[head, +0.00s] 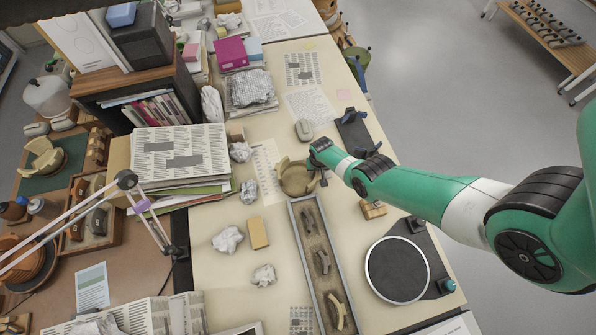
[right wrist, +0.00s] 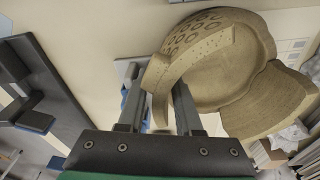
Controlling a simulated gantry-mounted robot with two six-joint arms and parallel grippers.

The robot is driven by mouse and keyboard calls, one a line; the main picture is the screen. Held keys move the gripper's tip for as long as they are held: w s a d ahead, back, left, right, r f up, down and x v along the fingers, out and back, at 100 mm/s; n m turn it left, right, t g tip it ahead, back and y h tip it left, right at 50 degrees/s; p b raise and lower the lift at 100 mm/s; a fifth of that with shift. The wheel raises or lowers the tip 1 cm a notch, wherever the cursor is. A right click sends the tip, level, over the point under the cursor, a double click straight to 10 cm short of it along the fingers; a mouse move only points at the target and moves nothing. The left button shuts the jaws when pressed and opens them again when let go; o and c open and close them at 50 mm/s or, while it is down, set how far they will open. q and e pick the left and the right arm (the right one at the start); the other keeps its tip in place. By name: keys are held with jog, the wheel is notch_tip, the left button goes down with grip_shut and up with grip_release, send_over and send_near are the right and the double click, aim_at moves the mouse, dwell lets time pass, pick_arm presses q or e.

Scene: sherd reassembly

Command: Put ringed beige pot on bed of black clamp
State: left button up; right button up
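The beige pot (head: 297,178) stands on the cream table in the head view, left of my right gripper. In the right wrist view the beige pot (right wrist: 225,62) is broken-edged, with stamped rings on its wall. My right gripper (right wrist: 158,90) has one finger on each side of that wall, which fills the space between the tips. My right gripper's fingers (head: 322,178) are mostly hidden by its arm in the head view. The black clamp (head: 352,132), a dark board with blue parts, lies behind the arm; its bed looks empty. My left gripper does not show.
A sand tray (head: 293,225) with sherds lies in front of the pot. A round turntable (head: 397,270) stands at the front right. Crumpled paper (head: 228,240), a tan block (head: 258,233) and a grey mouse-like object (head: 304,130) lie nearby. The table's right edge is close to the clamp.

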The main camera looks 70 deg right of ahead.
grip_shut()
dwell(1.4)
